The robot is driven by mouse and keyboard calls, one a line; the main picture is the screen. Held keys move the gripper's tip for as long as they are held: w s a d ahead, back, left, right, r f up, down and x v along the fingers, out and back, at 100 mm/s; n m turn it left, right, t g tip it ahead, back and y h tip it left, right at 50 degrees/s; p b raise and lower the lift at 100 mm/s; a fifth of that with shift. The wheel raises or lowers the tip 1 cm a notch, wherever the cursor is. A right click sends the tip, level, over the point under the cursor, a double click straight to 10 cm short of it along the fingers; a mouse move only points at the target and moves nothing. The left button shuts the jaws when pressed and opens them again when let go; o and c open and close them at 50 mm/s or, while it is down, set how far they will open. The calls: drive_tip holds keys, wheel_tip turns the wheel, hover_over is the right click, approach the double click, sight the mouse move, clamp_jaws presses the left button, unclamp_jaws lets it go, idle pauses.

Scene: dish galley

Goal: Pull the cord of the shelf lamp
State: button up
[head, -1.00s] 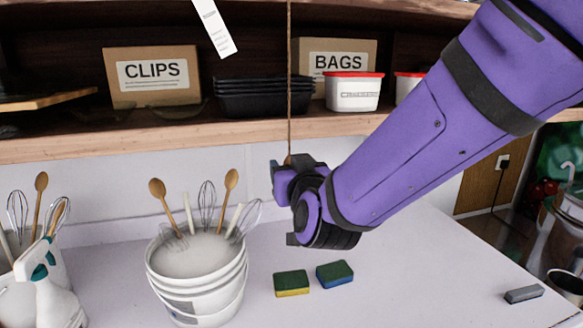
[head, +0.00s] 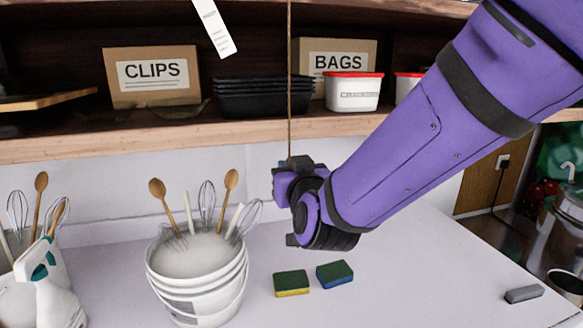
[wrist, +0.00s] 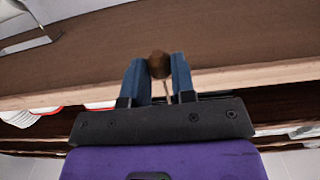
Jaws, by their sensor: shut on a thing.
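The lamp cord (head: 289,90) hangs straight down as a thin brown line in front of the shelf in the head view. Its lower end is at my gripper (head: 282,168), just below the shelf edge. In the wrist view a round brown knob (wrist: 159,64) sits between the two blue fingers of my gripper (wrist: 158,75), with a thin length of cord beside it. The fingers are shut on this knob. In the head view the fingers are small and partly hidden by the wrist. The lamp itself is not clearly visible.
The wooden shelf (head: 200,130) runs just above my gripper, with boxes and tubs on it. A white bucket of utensils (head: 197,275) stands at lower left. Two sponges (head: 291,283) (head: 334,273) lie on the counter below. The counter's right side is mostly clear.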

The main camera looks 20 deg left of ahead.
drive_tip(key=shift+f, duration=0.6)
drive_tip(key=shift+r, duration=0.6)
drive_tip(key=o, duration=1)
